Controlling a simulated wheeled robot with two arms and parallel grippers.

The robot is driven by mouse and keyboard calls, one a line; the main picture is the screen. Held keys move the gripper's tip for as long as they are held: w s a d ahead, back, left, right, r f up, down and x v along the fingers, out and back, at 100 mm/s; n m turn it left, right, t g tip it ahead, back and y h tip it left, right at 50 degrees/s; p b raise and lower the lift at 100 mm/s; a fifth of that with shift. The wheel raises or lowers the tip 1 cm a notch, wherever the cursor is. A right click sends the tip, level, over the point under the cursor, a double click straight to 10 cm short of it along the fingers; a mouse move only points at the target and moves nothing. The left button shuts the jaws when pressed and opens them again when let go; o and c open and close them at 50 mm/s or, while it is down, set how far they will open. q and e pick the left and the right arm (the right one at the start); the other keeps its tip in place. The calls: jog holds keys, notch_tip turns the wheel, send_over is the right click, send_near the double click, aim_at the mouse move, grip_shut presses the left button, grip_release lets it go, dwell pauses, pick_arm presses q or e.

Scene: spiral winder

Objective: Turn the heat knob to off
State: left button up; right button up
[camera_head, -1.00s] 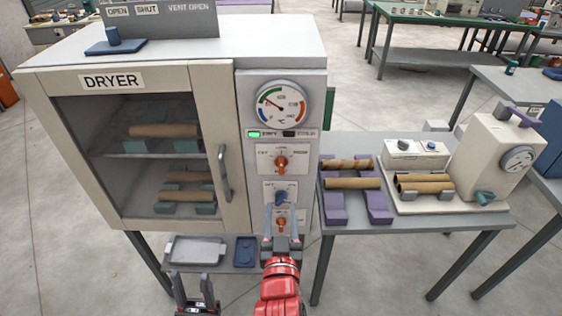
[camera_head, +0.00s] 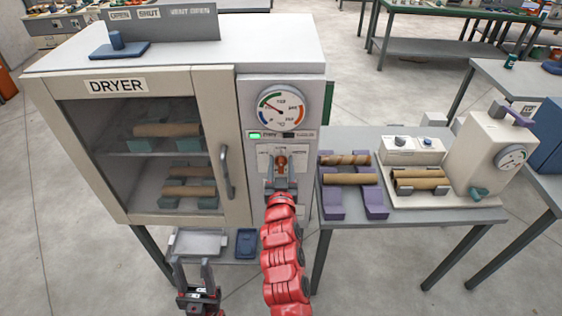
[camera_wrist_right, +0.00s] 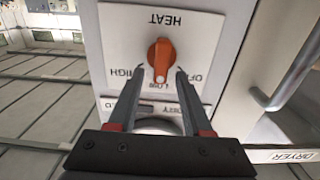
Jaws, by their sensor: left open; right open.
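The heat knob (camera_head: 281,163) is an orange knob on a white plate on the dryer's front panel, right of the glass door. In the right wrist view the orange knob (camera_wrist_right: 161,58) shows under the upside-down word HEAT, with HIGH to its left, OFF to its right and LOW below. Its bar stands roughly upright there, its narrow end towards LOW. My right gripper (camera_head: 281,161) is open in front of the knob, one fingertip to each side, with gaps visible in the wrist view. My left gripper (camera_head: 192,268) is open and empty, low in front of the dryer.
My right arm hides the panel's lower controls. The dryer door (camera_head: 243,140) is shut. A side table (camera_head: 420,215) with cardboard tubes stands to the right.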

jog(key=shift+w, duration=0.1)
grip_shut()
jog(key=shift+n, duration=0.3)
jog(key=n+b, duration=0.1)
jog(key=n, duration=0.1)
jog(key=a+n+b, duration=0.1)
jog(key=n+b, duration=0.1)
jog(key=n, duration=0.1)
jog(key=shift+a, duration=0.1)
jog(key=n, duration=0.2)
jog(key=n+b, duration=0.1)
jog(key=shift+a+f+n, duration=0.25)
jog(key=shift+n, duration=0.05)
jog(key=shift+a+f+n, duration=0.1)
jog(key=shift+f+n, duration=0.1)
jog(key=shift+n, duration=1.2)
